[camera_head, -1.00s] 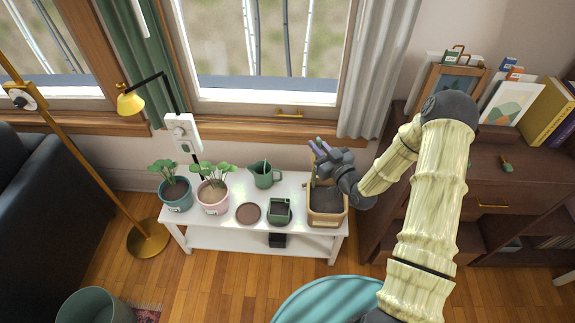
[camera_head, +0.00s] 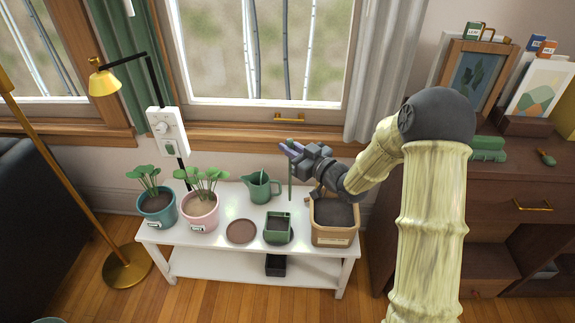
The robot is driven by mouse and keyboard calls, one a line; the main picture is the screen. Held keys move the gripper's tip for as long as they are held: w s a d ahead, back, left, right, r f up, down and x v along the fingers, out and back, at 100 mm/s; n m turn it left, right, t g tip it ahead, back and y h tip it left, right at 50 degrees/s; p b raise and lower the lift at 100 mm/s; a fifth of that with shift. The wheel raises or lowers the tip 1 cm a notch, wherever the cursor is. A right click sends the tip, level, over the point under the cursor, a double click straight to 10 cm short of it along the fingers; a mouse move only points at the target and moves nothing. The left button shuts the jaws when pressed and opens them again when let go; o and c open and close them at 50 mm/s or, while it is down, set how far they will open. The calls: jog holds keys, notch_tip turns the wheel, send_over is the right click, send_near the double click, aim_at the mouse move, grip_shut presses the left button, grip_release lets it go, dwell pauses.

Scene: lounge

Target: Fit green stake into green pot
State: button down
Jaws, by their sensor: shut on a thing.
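A thin green stake (camera_head: 290,184) hangs about upright, held in my gripper (camera_head: 291,149), whose purple-tipped fingers are shut on its upper part. The stake's lower end is over the white bench, behind and slightly right of the green pot in the picture. The green pot (camera_head: 278,239) is small and square, with dark soil inside, and stands near the front of the bench. The stake appears apart from the pot, though its exact height above the bench is hard to tell.
The white bench (camera_head: 205,248) also holds a teal pot (camera_head: 157,217) and a pink pot (camera_head: 201,219) with plants, a brown saucer (camera_head: 241,232), a green watering can (camera_head: 262,189) and a tan planter (camera_head: 334,237) right of the green pot. A window is behind.

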jog(key=shift+a+f+b, duration=0.25)
jog(key=shift+a+b, duration=0.15)
jog(key=shift+b, duration=0.05)
jog(key=shift+r, duration=0.1)
notch_tip(320, 180, down, 6)
jog(key=b, duration=0.4)
dwell(1.2)
notch_tip(320, 180, down, 7)
jog(key=b, duration=0.5)
jog(key=shift+b, duration=0.3)
dwell(4.0)
jog(key=c, duration=1.3)
grip_release()
jog(key=shift+s, duration=0.1)
